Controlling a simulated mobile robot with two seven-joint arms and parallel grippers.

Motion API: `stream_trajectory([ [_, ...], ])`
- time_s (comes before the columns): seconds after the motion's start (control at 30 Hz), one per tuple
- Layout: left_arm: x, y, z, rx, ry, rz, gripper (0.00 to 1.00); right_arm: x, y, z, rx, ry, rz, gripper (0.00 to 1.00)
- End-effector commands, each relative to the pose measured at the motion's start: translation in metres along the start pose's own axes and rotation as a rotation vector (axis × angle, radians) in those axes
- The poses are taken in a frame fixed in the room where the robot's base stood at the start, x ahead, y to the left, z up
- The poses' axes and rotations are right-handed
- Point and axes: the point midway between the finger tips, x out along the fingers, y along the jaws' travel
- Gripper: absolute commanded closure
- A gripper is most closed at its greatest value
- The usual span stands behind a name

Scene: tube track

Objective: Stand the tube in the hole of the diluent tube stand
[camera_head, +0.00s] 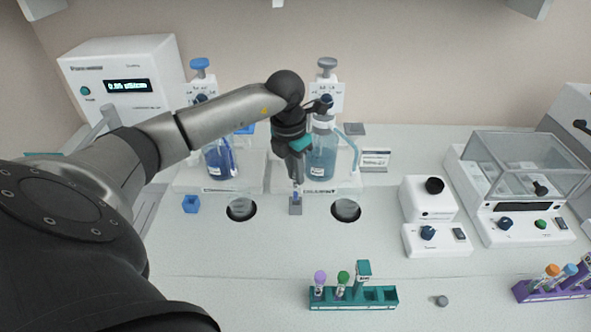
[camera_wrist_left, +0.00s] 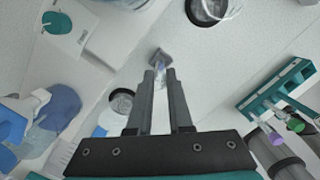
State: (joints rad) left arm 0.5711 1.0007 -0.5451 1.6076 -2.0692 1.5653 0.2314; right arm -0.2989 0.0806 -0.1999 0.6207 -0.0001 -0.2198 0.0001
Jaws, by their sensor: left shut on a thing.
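My left gripper (camera_head: 296,184) reaches down in front of the two bottle dispensers and is shut on a small clear tube (camera_head: 296,194). The tube is roughly upright, and the fingers cover much of it. Its lower end is at or just above the small grey stand (camera_head: 296,208); I cannot tell if it is inside the hole. In the left wrist view the fingertips (camera_wrist_left: 160,73) close around the tube (camera_wrist_left: 160,68), with the grey stand (camera_wrist_left: 161,55) just beyond it. My right gripper is not in view.
Two round dark openings (camera_head: 241,209) (camera_head: 346,210) flank the grey stand. A teal rack (camera_head: 353,298) with capped tubes is in front. A balance (camera_head: 520,190) is at right.

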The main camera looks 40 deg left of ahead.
Motion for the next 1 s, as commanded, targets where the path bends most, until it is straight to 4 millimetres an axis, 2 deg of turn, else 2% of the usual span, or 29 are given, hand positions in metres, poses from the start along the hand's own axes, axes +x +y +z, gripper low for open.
stream_trajectory([
  [1.0, 0.014, 0.000, -0.001, 0.000, -0.001, 0.000, 1.00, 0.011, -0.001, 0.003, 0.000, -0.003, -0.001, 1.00],
])
